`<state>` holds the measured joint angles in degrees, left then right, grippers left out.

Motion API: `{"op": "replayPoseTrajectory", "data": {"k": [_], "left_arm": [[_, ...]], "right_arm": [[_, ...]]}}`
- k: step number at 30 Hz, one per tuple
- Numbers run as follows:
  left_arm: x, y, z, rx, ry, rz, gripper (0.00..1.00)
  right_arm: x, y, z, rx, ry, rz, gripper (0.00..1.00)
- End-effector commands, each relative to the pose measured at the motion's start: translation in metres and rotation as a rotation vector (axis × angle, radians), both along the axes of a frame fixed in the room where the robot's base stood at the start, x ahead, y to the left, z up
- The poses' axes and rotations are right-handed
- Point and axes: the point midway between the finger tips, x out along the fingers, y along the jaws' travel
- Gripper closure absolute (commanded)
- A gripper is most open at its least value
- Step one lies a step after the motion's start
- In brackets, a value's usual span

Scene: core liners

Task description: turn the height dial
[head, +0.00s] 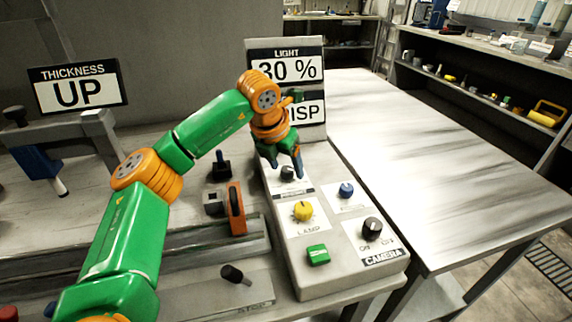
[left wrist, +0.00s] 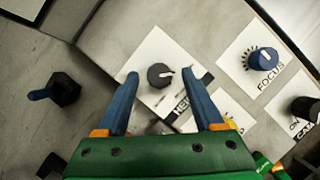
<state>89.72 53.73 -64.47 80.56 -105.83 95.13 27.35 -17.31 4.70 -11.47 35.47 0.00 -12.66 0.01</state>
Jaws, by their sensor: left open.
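The height dial is a dark grey round knob (left wrist: 160,75) with a white pointer line, on a white label of the sloped control box. The label's lettering is partly hidden by my finger. In the head view the dial (head: 288,174) shows just under my left gripper (head: 284,164). In the left wrist view my left gripper (left wrist: 160,74) is open. Its two blue fingers appear on either side of the dial, with gaps visible; I cannot tell how far above it they are. My right gripper is not in view.
The control box (head: 320,285) also carries a yellow lamp knob (head: 303,211), a blue focus knob (head: 346,190), a black camera knob (head: 372,228) and a green button (head: 318,254). A sign reading LIGHT 30 % (head: 286,66) stands behind. The right table (head: 430,170) is bare.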

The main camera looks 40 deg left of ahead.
Motion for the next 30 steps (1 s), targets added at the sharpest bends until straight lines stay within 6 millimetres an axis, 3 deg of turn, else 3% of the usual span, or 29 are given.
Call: {"op": "replayPoseTrajectory", "data": {"k": [8, 15, 16, 30], "left_arm": [[0.002, 0.0, -0.004, 0.0, 0.0, 0.0, 0.31], [0.002, 0.0, -0.004, -0.001, 0.0, 0.0, 0.96], [0.002, 0.0, -0.004, -0.001, 0.0, 0.0, 1.0], [0.002, 0.001, -0.001, -0.002, 0.001, -0.112, 1.0]], "right_arm": [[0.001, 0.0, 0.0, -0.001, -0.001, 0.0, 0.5], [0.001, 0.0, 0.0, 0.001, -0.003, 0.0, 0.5], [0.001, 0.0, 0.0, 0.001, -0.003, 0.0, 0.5], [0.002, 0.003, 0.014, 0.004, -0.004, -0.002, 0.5]]}}
